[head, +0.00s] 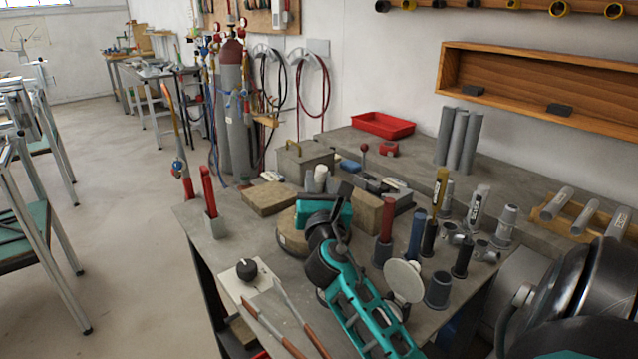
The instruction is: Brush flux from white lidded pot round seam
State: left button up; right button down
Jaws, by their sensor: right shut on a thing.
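My right gripper (324,212), at the end of the teal arm, is over the middle of the grey bench. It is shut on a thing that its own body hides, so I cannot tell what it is. Just beyond it stand small whitish cylinders (319,178); one may be the white lidded pot, but no lid can be made out. No brush can be made out for sure. Grey tube pieces in sockets stand to the right, among them a pale one (477,207). I cannot tell which joint is the seam. My left gripper is not in view.
A round brown block (293,243) lies beside the gripper. A red-handled tool (387,220) and a blue one (416,234) stand upright close right. A pale round disc (404,281) is beside my forearm. A control box (245,278) sits at the front left.

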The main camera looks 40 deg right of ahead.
jog(key=shift+f+b, duration=0.35)
jog(key=shift+f, duration=0.15)
jog(key=shift+w, duration=0.1)
jog(key=shift+w+d, duration=0.15)
jog(key=shift+w, duration=0.8)
jog(key=shift+w+d+b, duration=0.15)
jog(key=shift+w+b, duration=0.15)
jog(key=shift+w, duration=0.95)
jog(key=shift+s, duration=0.1)
